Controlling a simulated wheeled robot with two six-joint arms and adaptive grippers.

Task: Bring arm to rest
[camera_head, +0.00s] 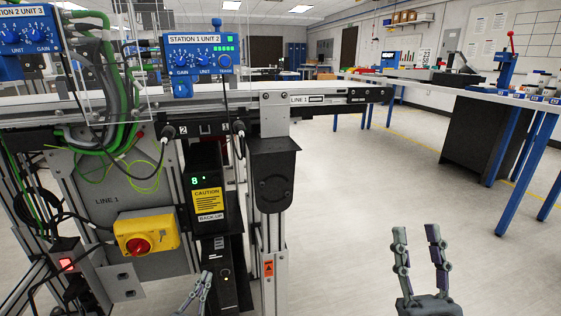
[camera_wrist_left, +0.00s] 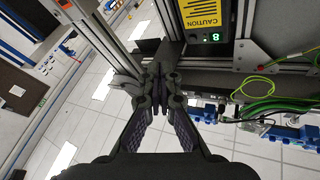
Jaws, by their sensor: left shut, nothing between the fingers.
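My left gripper (camera_head: 206,276) is low in the head view, in front of the lower part of the conveyor stand. Its grey fingers are together and hold nothing. In the left wrist view its fingertips (camera_wrist_left: 159,78) meet in the middle of the picture, with the conveyor frame behind them. My right gripper (camera_head: 417,230) stands upright at the lower right of the head view. Its two fingers are apart and empty, with only bare floor behind them.
The conveyor (camera_head: 330,97) runs across the left half. Below it are a black backup unit (camera_head: 207,165) with a yellow caution label, a yellow switch box (camera_head: 146,232) and hanging cables. A blue-legged bench (camera_head: 470,92) stands at right. The floor (camera_head: 350,220) between is clear.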

